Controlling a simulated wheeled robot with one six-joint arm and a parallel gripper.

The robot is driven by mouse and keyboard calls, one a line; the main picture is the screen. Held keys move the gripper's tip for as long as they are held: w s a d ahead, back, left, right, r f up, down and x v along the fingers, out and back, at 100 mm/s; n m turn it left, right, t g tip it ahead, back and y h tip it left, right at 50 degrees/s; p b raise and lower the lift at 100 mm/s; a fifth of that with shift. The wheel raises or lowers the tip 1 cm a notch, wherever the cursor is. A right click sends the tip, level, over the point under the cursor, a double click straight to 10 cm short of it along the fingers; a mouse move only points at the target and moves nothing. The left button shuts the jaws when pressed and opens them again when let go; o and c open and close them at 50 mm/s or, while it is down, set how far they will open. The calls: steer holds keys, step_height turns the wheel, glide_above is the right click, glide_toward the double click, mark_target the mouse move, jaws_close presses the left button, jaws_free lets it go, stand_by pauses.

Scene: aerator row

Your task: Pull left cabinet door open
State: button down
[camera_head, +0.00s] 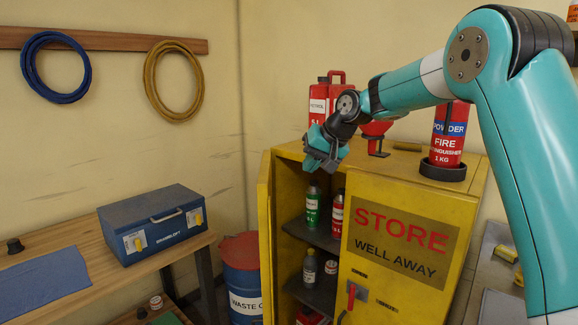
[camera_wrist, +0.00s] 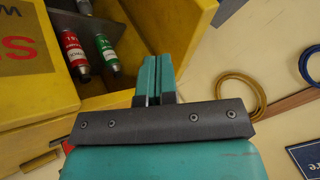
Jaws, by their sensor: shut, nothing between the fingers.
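The yellow cabinet (camera_head: 415,195) stands at centre right. Its left door (camera_head: 264,235) stands swung open and shows nearly edge-on in the head view. A yellow panel that looks like this door also shows in the wrist view (camera_wrist: 194,35). The right door (camera_head: 385,290), with a STORE WELL AWAY sign and a red handle (camera_head: 350,298), is shut. My gripper (camera_head: 318,160) is shut and empty, in front of the cabinet's upper opening, right of the open door. Its closed fingers (camera_wrist: 158,72) show in the wrist view. I cannot tell whether they touch the door.
Green (camera_head: 313,205) and red (camera_head: 338,213) bottles stand on the cabinet's upper shelf. A red fire extinguisher (camera_head: 448,135) and a red can (camera_head: 319,100) stand on top. A blue drum (camera_head: 242,278) stands left of the door, beside a bench with a blue toolbox (camera_head: 155,225).

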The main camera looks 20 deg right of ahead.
steer(key=w+a+f+p, duration=0.5)
steer(key=w+a+f, duration=0.1)
steer(key=a+f, duration=0.1)
steer(key=shift+f, duration=0.35)
steer(key=shift+a, duration=0.15)
